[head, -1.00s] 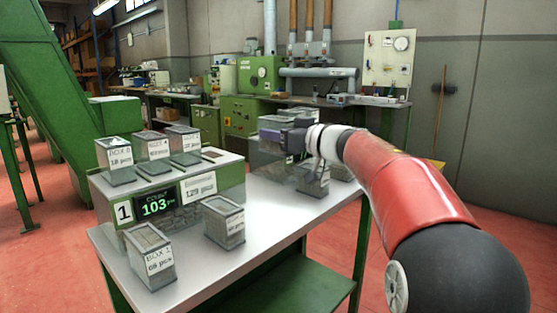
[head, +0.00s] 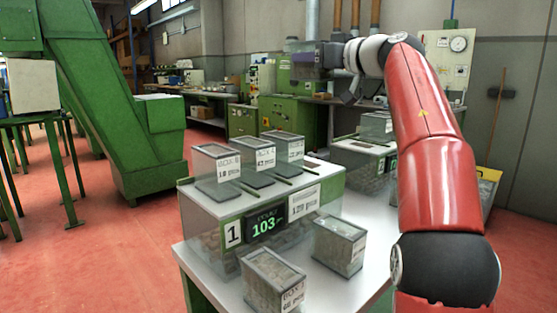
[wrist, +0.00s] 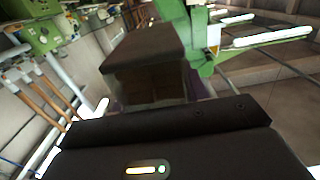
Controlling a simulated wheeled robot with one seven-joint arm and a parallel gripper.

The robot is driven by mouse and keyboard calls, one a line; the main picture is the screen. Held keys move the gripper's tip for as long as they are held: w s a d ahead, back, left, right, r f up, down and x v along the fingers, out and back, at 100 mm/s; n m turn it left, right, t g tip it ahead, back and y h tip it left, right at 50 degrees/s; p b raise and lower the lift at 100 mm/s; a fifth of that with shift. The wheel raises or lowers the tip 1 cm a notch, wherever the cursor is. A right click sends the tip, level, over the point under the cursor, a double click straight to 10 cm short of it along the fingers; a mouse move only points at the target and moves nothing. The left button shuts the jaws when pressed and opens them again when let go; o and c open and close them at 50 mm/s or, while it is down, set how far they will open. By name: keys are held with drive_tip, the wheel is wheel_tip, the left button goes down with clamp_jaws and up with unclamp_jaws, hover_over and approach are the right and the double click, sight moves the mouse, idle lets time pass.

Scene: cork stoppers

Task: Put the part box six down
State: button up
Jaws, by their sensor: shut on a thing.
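My gripper (head: 328,58) is raised above the tables at the upper middle of the head view, shut on a box. The held box (head: 304,62) is a small, dark, see-through part box, and its number cannot be read. In the wrist view the same box (wrist: 146,62) shows as a dark block beyond my gripper's dark body. Nothing visible touches its underside.
Counting unit 1 (head: 235,263) reads 103, with boxes (head: 216,168) standing in several slots on top. Two boxes (head: 340,246) (head: 272,281) stand on the pale table (head: 213,280) before it. Another box (head: 376,126) stands on a unit behind. A green conveyor (head: 110,110) rises at left.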

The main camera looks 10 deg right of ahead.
drive_tip(key=shift+w+a+r, duration=0.15)
drive_tip(key=shift+a+r, duration=0.05)
drive_tip(key=shift+a, duration=0.1)
drive_tip(key=shift+f, duration=0.15)
wheel_tip(320, 180, down, 19)
drive_tip(key=b, duration=0.5)
drive_tip(key=shift+f+b, duration=0.2)
drive_tip(key=shift+b, duration=0.1)
drive_tip(key=shift+f, duration=0.15)
drive_tip(key=o, duration=1.1)
